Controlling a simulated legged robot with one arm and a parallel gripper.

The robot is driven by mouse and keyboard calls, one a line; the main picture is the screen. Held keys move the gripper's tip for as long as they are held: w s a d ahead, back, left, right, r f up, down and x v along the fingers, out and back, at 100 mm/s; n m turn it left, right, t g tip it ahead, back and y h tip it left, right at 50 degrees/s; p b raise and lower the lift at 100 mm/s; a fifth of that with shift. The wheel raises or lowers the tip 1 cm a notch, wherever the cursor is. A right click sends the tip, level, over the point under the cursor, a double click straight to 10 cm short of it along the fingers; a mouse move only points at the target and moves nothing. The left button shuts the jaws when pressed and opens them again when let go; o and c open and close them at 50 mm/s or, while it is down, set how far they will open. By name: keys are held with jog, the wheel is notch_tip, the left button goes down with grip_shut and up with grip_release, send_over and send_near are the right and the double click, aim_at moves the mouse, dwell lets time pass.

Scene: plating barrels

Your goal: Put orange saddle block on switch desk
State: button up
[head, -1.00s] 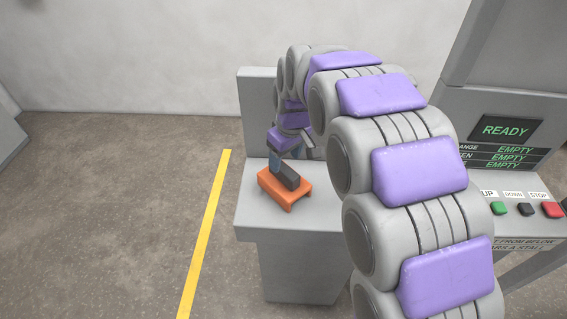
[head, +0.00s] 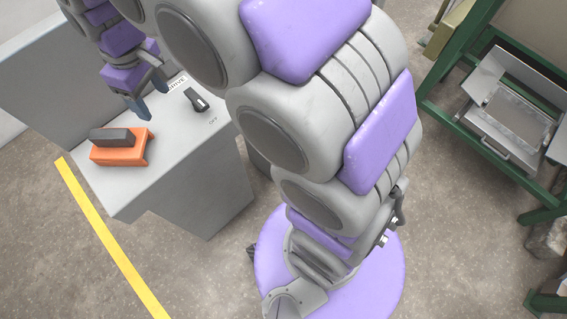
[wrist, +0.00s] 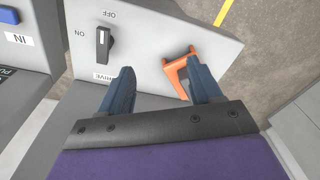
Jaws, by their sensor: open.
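The orange saddle block (head: 122,152), with a dark grey bar (head: 110,136) along its top, rests on the grey switch desk (head: 190,172) near its left front edge. In the wrist view the orange block (wrist: 177,72) is partly hidden behind the right finger. My gripper (head: 148,98) is open and empty, above the desk, behind and to the right of the block. In the wrist view its blue fingertips (wrist: 160,80) are spread apart. I cannot tell whether the right finger touches the block.
A black rotary switch (head: 197,100), labelled ON and OFF in the wrist view, stands on the desk right of the block. A yellow floor line (head: 112,240) runs left of the desk. A green frame with a metal tray (head: 515,115) stands at right.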

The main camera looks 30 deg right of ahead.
jog(key=s+d+f+m, duration=0.1)
jog(key=s+d+m, duration=0.1)
jog(key=s+d, duration=0.3)
jog(key=s+d+f+m+g, duration=0.1)
jog(key=s+d, duration=0.5)
jog(key=s, duration=0.6)
jog(key=s+d+f+m+g, duration=0.1)
jog(key=s+d+f+m, duration=0.2)
jog(key=s, duration=0.6)
jog(key=d+m, duration=0.2)
jog(key=d, duration=0.1)
jog(key=shift+d+h, duration=0.2)
jog(key=shift+h, duration=0.2)
jog(key=shift+a, duration=0.15)
